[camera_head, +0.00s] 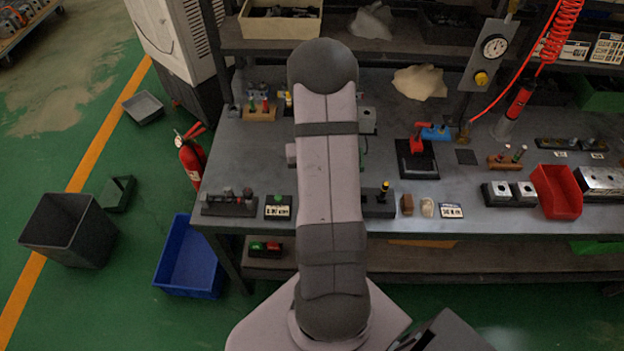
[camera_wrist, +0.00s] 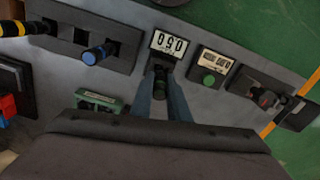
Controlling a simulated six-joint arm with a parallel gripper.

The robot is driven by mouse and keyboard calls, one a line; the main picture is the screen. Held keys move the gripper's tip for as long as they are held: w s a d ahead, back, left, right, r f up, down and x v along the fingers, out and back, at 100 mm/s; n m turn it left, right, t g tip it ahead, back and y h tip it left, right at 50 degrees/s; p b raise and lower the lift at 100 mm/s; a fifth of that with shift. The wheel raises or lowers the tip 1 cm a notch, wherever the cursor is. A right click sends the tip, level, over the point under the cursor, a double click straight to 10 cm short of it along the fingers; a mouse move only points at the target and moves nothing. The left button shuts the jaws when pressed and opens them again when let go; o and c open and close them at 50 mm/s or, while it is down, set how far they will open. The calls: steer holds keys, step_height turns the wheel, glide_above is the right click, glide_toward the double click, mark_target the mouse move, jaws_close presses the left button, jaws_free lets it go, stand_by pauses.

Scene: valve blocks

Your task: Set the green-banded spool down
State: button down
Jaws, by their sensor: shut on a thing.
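My gripper (camera_wrist: 161,92) shows in the wrist view, its two blue-grey fingers shut on the green-banded spool (camera_wrist: 161,78). Only the spool's dark end and a little green show between the fingers, in front of a small display reading 090 (camera_wrist: 168,44). I cannot tell whether the spool touches anything below. A dark socket block (camera_wrist: 62,38) at upper left has an empty square recess and holds a blue-banded spool (camera_wrist: 97,53). In the head view my arm hides the gripper and the green-banded spool.
A green-button box (camera_wrist: 209,72) and a dark block with spools (camera_wrist: 266,98) stand to the right in the wrist view. In the head view, a black stand with a red handle (camera_head: 417,158) and a red bin (camera_head: 556,190) are on the grey bench (camera_head: 250,150).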

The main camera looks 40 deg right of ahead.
steer(key=shift+f, duration=0.1)
steer(key=c, duration=1.7)
jaws_free()
step_height(320, 180, up, 12)
steer(key=b, duration=0.3)
steer(key=shift+b, duration=0.3)
steer(key=s+a+n, duration=0.2)
steer(key=s+a, duration=0.1)
steer(key=a, duration=0.5)
steer(key=s+a+f+n, duration=0.1)
steer(key=s+a+n, duration=0.1)
steer(key=a, duration=0.7)
steer(key=s+a+f+n, duration=0.1)
steer(key=s+a, duration=0.3)
steer(key=a, duration=0.4)
steer(key=shift+s+a+n, duration=0.35)
steer(key=shift+n, duration=0.55)
